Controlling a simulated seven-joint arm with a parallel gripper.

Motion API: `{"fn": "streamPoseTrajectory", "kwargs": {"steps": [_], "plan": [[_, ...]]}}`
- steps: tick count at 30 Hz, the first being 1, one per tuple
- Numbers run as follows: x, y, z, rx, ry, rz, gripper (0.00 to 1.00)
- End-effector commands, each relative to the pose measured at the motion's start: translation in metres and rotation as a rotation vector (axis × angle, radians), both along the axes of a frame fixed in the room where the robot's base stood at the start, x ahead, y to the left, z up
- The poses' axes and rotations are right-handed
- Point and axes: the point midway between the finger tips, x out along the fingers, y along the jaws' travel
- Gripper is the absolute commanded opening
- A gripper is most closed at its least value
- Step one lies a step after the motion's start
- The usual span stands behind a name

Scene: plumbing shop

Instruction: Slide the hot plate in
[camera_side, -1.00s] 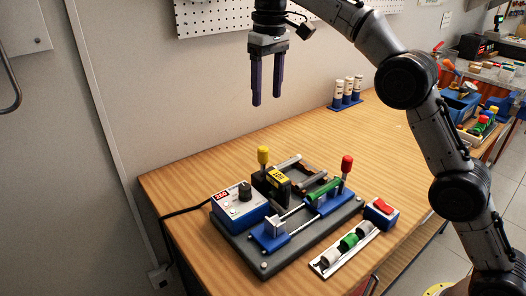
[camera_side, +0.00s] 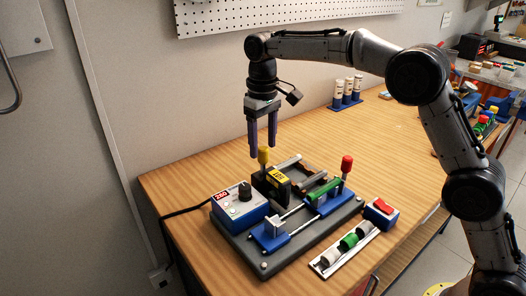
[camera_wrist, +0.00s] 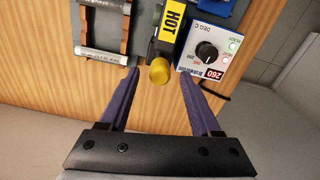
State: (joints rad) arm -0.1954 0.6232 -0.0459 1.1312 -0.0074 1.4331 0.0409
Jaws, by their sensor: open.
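The hot plate (camera_side: 271,186) is a black block with a yellow HOT label, standing on the fixture beside the blue control box. A yellow knob (camera_side: 263,156) on a post rises from its back end. In the wrist view the HOT label (camera_wrist: 173,20) and the yellow knob (camera_wrist: 159,72) show at top centre. My gripper (camera_side: 263,155) is open, pointing down, with its purple fingers at about the height of the yellow knob. In the wrist view the knob lies between and just beyond the fingertips (camera_wrist: 158,75). I cannot tell whether a finger touches it.
The blue control box (camera_side: 239,206) reads 260. A red knob (camera_side: 347,163) and a green pipe (camera_side: 324,189) are on the fixture's right. A rack of fittings (camera_side: 345,248) and a red switch box (camera_side: 381,212) stand in front. White bottles (camera_side: 348,91) stand behind.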

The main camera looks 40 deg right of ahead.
Motion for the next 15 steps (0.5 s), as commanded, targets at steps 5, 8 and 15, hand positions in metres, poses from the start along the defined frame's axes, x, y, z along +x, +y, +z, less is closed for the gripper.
{"fn": "streamPoseTrajectory", "kwargs": {"steps": [5, 8, 15], "plan": [[0.000, 0.000, -0.021, 0.000, 0.001, 0.000, 0.65], [0.000, 0.000, -0.026, 0.000, -0.001, 0.000, 0.65], [0.000, 0.000, -0.028, 0.000, -0.002, 0.000, 0.65]]}}
